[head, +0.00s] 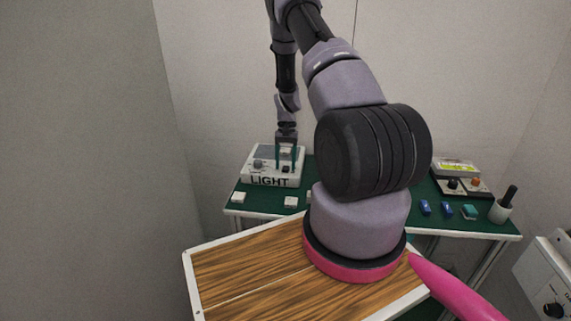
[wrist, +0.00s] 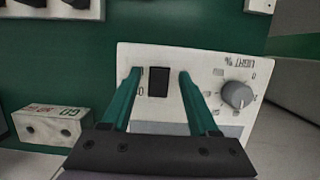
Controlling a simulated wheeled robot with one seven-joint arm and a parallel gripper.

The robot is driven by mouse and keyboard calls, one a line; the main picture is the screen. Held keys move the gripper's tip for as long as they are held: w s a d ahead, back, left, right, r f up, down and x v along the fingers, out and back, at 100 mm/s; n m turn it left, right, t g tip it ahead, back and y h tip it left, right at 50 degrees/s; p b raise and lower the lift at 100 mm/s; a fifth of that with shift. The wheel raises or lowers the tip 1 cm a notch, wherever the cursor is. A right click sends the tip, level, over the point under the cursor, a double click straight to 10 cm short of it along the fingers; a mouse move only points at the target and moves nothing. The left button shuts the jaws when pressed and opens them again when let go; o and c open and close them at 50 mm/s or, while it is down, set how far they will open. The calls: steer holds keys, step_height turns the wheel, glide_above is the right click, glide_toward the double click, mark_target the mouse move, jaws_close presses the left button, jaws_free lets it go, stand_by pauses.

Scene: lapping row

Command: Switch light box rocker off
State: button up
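The light box (head: 272,166) is a white box labelled LIGHT on the green bench at the back. In the wrist view, the light box (wrist: 190,62) shows a dark rocker (wrist: 158,82) with a 0 mark beside its left end, and a grey round knob (wrist: 237,95) to the right. Which way the rocker is tipped I cannot tell. My gripper (wrist: 160,76) is open, with its green fingers on either side of the rocker and nothing between them but the rocker below. In the head view my gripper (head: 285,160) is over the light box. Contact with the panel cannot be told.
Small white blocks (head: 238,197) lie along the bench's front edge. Blue pieces (head: 446,208), a dark cup with a tool (head: 501,208) and a box with knobs (head: 459,178) stand at right. In the wrist view a white box (wrist: 50,127) lies left of my fingers.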

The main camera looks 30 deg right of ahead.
steer(key=v, duration=1.1)
steer(key=shift+f, duration=0.1)
step_height(320, 180, up, 11)
steer(key=t, duration=0.2)
glide_above(286, 167)
steer(key=a, duration=0.3)
steer(key=s+a+r+n+t, duration=0.1)
steer(key=s+a+r, duration=0.15)
steer(key=r, duration=0.45)
steer(key=s+a+r+t, duration=0.1)
steer(key=s+a+r, duration=0.15)
steer(key=r, duration=0.45)
steer(key=s+a+r+t, duration=0.2)
steer(key=s+r, duration=0.2)
steer(key=s, duration=0.3)
steer(key=s+a+r+n+t, duration=0.1)
steer(key=s+a+r, duration=0.2)
steer(key=s, duration=0.5)
steer(key=s+a+r+t, duration=0.2)
steer(key=s+r, duration=0.3)
steer(key=s, duration=0.3)
steer(key=shift+a+r+n+t, duration=0.3)
steer(key=shift+a, duration=0.2)
